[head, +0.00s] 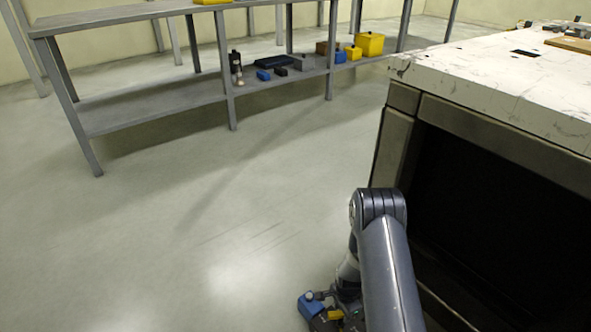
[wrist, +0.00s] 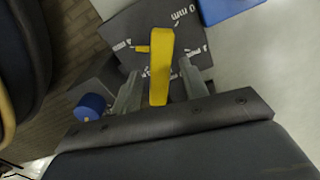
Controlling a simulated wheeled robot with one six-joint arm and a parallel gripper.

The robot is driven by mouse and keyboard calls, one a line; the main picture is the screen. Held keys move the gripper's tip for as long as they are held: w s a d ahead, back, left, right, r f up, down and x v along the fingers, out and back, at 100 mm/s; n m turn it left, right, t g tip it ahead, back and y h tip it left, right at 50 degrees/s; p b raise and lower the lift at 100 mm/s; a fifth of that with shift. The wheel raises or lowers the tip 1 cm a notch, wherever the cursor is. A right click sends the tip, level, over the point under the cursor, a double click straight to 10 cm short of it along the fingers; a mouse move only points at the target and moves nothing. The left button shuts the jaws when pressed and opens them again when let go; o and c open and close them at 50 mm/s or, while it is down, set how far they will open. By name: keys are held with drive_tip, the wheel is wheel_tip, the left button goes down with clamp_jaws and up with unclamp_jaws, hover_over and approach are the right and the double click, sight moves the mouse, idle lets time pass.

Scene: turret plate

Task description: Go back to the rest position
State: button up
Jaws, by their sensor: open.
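My gripper (wrist: 160,70) is open, with its two grey fingers spread in the wrist view. A yellow upright piece (wrist: 161,62) with a small side peg shows between the fingers, with gaps on both sides. It appears to stand on or in front of a dark grey block (wrist: 128,24) with white lettering that includes "0 mm". In the head view my arm bends down at the bottom, right of centre. Its far end is low, beside a blue part (head: 311,306) and a yellow part (head: 335,315); the fingers cannot be made out there.
A worktable (head: 500,75) with a worn white top and a dark, open front stands close on the right of my arm. A grey shelf (head: 150,110) with small items and yellow boxes (head: 369,44) stands at the back. The floor (head: 200,220) on the left is clear.

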drive_tip(key=n+p, duration=0.2)
drive_tip(key=n, duration=0.3)
idle(0.4)
